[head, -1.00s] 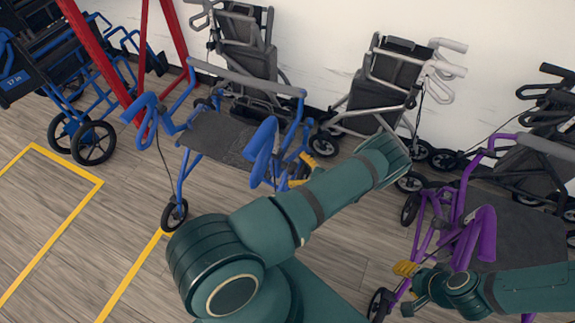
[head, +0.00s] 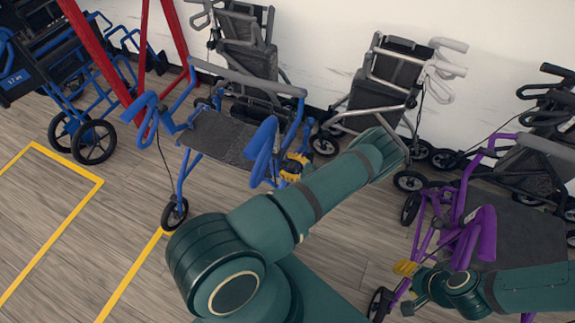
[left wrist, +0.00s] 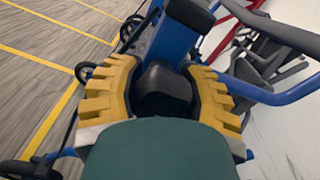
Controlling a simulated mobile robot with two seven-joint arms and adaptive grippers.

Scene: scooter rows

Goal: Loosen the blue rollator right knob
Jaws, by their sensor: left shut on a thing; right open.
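The blue rollator (head: 222,135) stands left of centre in the head view, with a dark seat and blue handles. My left gripper (head: 294,166) is at its right side, just below the right handle. In the left wrist view, its yellow fingers (left wrist: 163,80) are shut around a black knob (left wrist: 165,88) on a blue upright post (left wrist: 174,38). The knob is hidden by the gripper in the head view. My right gripper (head: 404,268) is open at the lower right, beside the purple rollator.
A purple rollator (head: 466,237) stands at the right. Grey rollators (head: 384,85) line the white wall behind. A red frame (head: 98,50) and a blue wheelchair (head: 38,70) stand at the left. Floor with yellow lines (head: 72,172) is clear at the lower left.

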